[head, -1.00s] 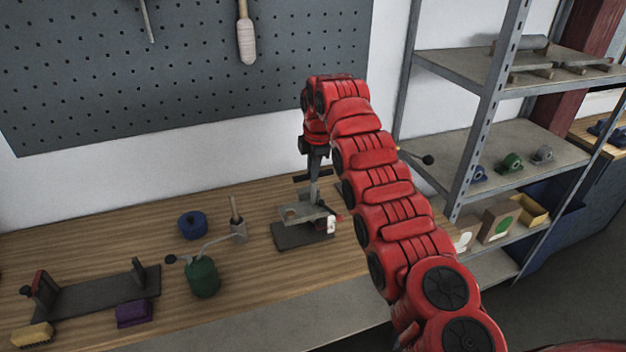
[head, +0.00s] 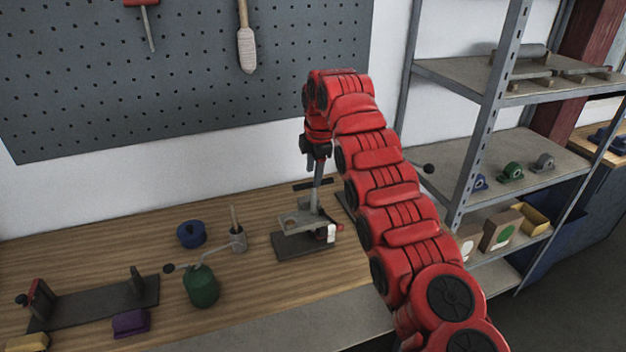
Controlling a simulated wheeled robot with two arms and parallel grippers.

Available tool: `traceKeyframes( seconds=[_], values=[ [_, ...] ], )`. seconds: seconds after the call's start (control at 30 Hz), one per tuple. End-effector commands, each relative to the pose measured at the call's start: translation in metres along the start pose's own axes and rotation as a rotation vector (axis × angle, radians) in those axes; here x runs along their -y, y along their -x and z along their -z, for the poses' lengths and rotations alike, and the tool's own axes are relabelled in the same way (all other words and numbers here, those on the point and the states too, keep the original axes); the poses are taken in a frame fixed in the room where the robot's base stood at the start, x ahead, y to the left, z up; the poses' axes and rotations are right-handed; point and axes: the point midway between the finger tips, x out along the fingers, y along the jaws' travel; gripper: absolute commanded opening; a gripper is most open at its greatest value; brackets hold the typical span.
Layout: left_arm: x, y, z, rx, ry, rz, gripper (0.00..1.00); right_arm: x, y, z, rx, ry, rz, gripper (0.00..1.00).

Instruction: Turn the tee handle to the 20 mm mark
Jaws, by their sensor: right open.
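A small grey fixture (head: 300,222) stands on a dark base plate (head: 290,246) at the bench's middle, with an upright post on it. A thin dark crossbar (head: 302,187), apparently the tee handle, sits at the post's top. My right gripper (head: 317,170) points down just above the bar and is open. It overlaps the bar in the picture; I cannot tell whether they touch. No scale or 20 mm mark is readable. A white and red part (head: 330,233) sits at the fixture's right side. My left gripper is not in view.
A dark stand (head: 95,303) and a purple block (head: 130,322) lie farther left.

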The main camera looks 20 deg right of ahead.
Motion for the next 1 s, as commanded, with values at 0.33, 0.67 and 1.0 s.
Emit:
traceKeyframes(
  seconds=[0.33,0.67,1.0],
  values=[
    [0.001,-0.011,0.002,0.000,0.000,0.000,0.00,-0.002,0.074,0.000,0.000,0.000,-0.003,0.52],
    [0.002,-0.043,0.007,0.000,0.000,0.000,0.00,-0.002,0.119,-0.003,0.003,-0.002,-0.002,0.52],
    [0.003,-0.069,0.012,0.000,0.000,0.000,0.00,0.000,0.146,-0.001,0.000,-0.001,0.001,0.52]
  ],
)
